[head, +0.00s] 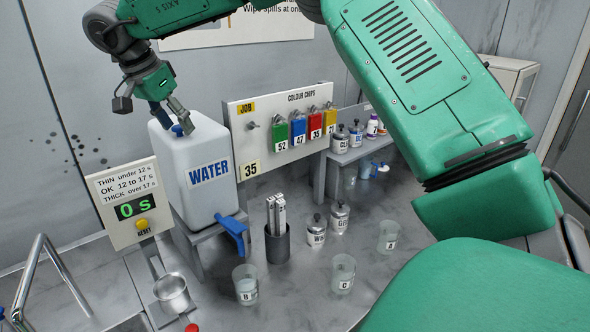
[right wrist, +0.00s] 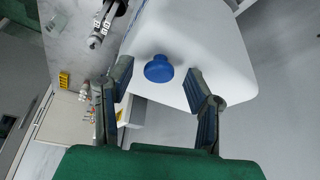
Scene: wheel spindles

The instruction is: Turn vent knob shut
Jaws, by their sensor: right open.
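The white water container (head: 205,172) stands on a grey stand, with the word WATER on its front. The blue vent knob (right wrist: 158,68) is on top of the container. It also shows in the head view (head: 178,130), partly hidden by the fingers. My right gripper (head: 173,122) is over the knob. In the right wrist view my right gripper (right wrist: 159,75) is open, with one finger on each side of the knob and a visible gap to each. My left gripper is not in view.
A blue tap (head: 232,232) sticks out low on the container's front. A timer panel (head: 127,200) reading 0 s stands to the left. A colour chip board (head: 285,128) is close on the right. Beakers, a dark holder (head: 278,245) and a metal cup (head: 172,292) stand in front.

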